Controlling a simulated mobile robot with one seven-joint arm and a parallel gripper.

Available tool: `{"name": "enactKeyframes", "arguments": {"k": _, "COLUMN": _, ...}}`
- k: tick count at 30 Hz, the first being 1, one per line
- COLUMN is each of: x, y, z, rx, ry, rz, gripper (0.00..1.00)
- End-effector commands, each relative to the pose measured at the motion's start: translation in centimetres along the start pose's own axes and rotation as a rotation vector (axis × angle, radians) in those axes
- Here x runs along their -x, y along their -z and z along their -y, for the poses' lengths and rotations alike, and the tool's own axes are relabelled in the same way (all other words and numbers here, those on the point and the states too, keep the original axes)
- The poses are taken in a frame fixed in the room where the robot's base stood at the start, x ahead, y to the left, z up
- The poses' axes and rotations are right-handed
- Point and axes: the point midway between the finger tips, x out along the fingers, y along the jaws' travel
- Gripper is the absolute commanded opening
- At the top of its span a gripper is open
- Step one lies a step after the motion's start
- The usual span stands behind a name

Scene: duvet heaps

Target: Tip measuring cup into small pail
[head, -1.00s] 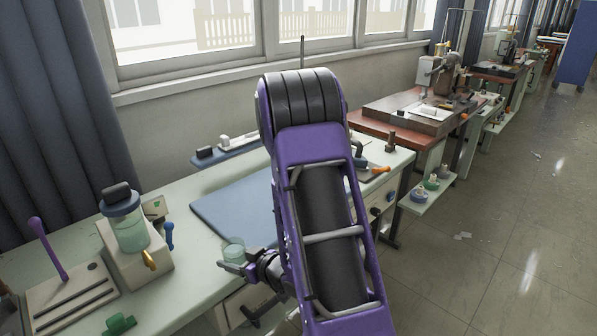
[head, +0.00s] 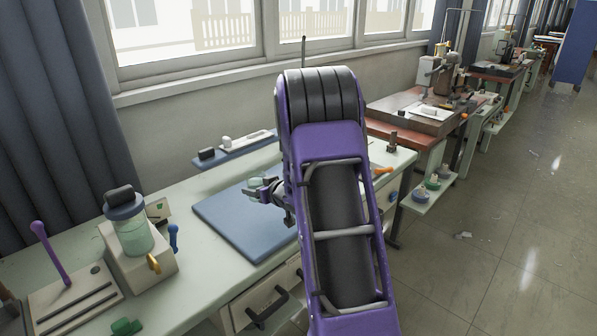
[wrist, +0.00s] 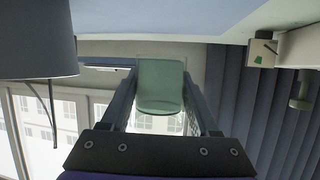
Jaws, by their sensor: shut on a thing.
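The measuring cup (head: 257,183) is small, pale green and see-through. My gripper (head: 262,192) is shut on it and holds it above the blue mat. In the wrist view the cup (wrist: 160,88) sits between my two fingers; how far it tilts is hard to tell. A grey pail with a thin wire handle (wrist: 36,42) shows upside down at the upper left of the wrist view, beside the cup and apart from it. In the head view I cannot see the pail; my arm likely covers it.
The blue mat (head: 238,233) lies on the pale bench (head: 200,279). A dispenser with a lidded jar (head: 133,237) and a slotted block with a purple lever (head: 68,283) stand at left. A blue shelf (head: 238,150) lies along the back. Windows and a wall are behind.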

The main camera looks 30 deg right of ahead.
Motion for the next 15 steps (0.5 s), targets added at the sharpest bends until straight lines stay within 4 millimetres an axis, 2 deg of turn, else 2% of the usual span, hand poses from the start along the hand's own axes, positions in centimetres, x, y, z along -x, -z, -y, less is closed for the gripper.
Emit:
{"name": "enactKeyframes", "arguments": {"k": 1, "x": -0.2, "y": 1.0, "z": -1.4, "rx": -0.003, "ry": -0.017, "rz": -0.004, "gripper": 0.00}}
{"name": "enactKeyframes", "arguments": {"k": 6, "x": -0.6, "y": 3.3, "z": -4.9, "rx": -0.022, "ry": -0.060, "rz": -0.004, "gripper": 0.00}}
{"name": "enactKeyframes", "arguments": {"k": 15, "x": 0.1, "y": 4.5, "z": -10.1, "rx": -0.034, "ry": -0.087, "rz": -0.004, "gripper": 0.00}}
